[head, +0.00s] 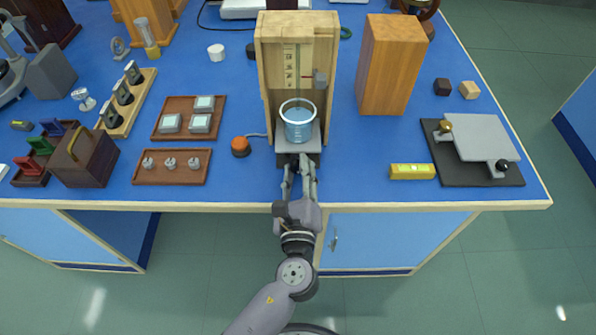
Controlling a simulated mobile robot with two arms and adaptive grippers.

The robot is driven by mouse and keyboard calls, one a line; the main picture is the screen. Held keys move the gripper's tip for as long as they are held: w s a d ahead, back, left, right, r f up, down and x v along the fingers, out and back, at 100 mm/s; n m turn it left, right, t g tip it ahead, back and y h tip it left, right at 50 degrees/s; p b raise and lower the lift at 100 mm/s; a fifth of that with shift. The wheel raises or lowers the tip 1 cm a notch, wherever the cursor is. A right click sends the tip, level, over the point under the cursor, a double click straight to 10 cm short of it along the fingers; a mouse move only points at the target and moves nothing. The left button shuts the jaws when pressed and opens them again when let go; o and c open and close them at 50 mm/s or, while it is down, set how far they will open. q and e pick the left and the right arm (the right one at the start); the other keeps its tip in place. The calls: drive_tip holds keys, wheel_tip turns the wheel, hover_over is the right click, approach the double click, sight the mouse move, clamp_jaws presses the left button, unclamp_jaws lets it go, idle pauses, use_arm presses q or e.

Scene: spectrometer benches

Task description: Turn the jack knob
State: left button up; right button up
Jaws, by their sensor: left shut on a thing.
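A glass beaker of blue liquid (299,124) stands on a small grey jack platform (311,147) inside an upright wooden frame (329,70). A scale strip and a small pointer show on the frame's back. My left gripper (299,166) reaches in from the front edge of the bench, with its fingers at the dark lower front of the jack, just below the beaker. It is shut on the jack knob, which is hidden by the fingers. The knob's turn angle cannot be seen. My right gripper is not in view.
A wooden block (391,65) stands right of the frame. A yellow level (412,172) and a plate on a black base (455,178) lie further right. An orange button (241,146) and brown trays (172,181) are on the left. Bare blue bench lies between them.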

use_arm(q)
drive_tip(key=o, duration=1.2)
drive_tip(key=shift+c, duration=0.2)
drive_tip(key=shift+s, duration=0.25)
drive_tip(key=s, duration=1.1)
drive_tip(key=shift+s, duration=0.3)
